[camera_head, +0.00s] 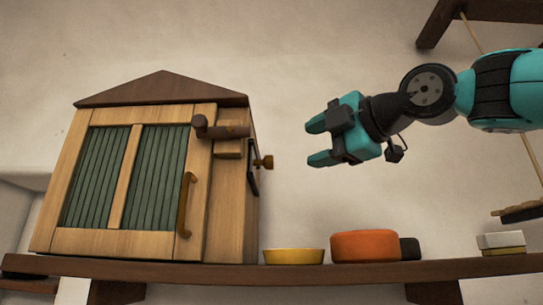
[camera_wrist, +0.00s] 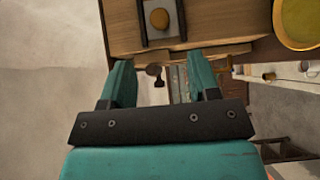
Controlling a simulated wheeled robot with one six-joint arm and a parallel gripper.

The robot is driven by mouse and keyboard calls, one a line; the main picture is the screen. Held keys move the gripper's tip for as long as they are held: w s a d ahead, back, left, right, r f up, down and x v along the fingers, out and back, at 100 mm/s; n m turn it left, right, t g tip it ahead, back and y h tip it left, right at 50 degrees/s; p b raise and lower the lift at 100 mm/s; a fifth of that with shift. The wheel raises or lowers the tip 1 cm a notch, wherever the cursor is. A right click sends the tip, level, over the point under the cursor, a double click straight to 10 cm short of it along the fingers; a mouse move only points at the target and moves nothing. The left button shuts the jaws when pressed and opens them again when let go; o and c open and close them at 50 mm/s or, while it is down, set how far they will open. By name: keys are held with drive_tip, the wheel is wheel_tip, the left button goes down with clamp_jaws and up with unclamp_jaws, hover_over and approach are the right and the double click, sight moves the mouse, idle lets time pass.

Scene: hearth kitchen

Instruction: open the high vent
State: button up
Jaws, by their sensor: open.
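A wooden cabinet (camera_head: 230,220) with a dark peaked roof stands on a shelf, its green-slatted door (camera_head: 129,190) shut. On its right side is a small dark-framed panel with a round knob (camera_head: 265,162), probably the vent; the head view shows it edge-on. The wrist view shows the panel's frame (camera_wrist: 145,32) and its knob (camera_wrist: 160,18) at the top, and it looks shut. A dark wooden latch (camera_head: 222,130) sits at the door's upper right. My gripper (camera_head: 318,142) is open and empty, right of the knob and slightly higher, its fingers pointing at the cabinet without touching.
A yellow dish (camera_head: 293,257), an orange round container (camera_head: 365,245) and a dark item (camera_head: 410,248) stand on the shelf (camera_head: 300,271) below my gripper. A small pale block (camera_head: 501,241) lies farther right. The space between my gripper and the cabinet is clear.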

sight(263, 165)
drive_tip(key=shift+p+x, duration=2.45)
drive_tip(key=shift+x, duration=3.2)
